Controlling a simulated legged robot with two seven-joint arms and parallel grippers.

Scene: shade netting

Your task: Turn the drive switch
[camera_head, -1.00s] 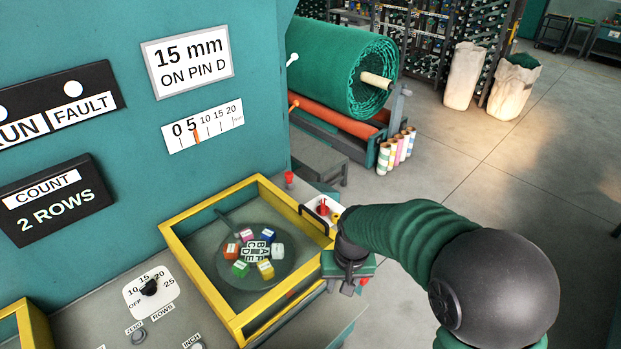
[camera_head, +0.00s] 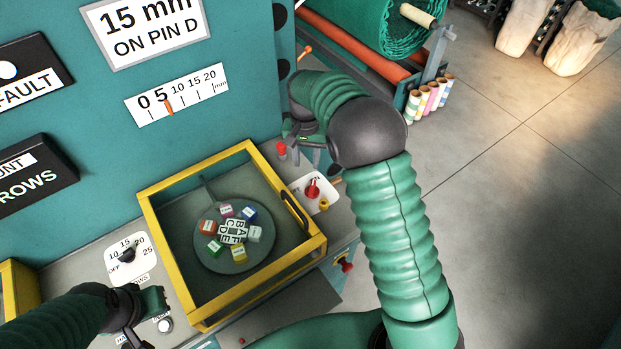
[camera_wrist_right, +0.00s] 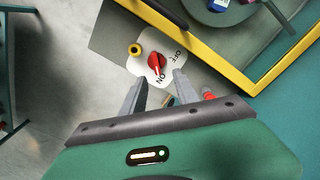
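The drive switch (camera_head: 313,190) is a red knob on a white plate, right of the yellow-framed box. The right wrist view shows the knob (camera_wrist_right: 156,63) with ON and OFF lettering beside it. One end of its handle is near ON; its exact setting is hard to tell. My right gripper (camera_head: 304,157) is behind the plate in the head view, apart from the knob. In the wrist view its fingers (camera_wrist_right: 158,82) are spread and empty, pointing toward the plate. My left gripper (camera_head: 150,315) is over the panel at lower left; its fingers are unclear.
The yellow-framed box (camera_head: 152,227) with a black handle (camera_head: 294,210) stands left of the switch. A small yellow button (camera_head: 324,205) is on the same plate. A red peg (camera_head: 282,149) stands near my right gripper. A row dial (camera_head: 127,254) is at left.

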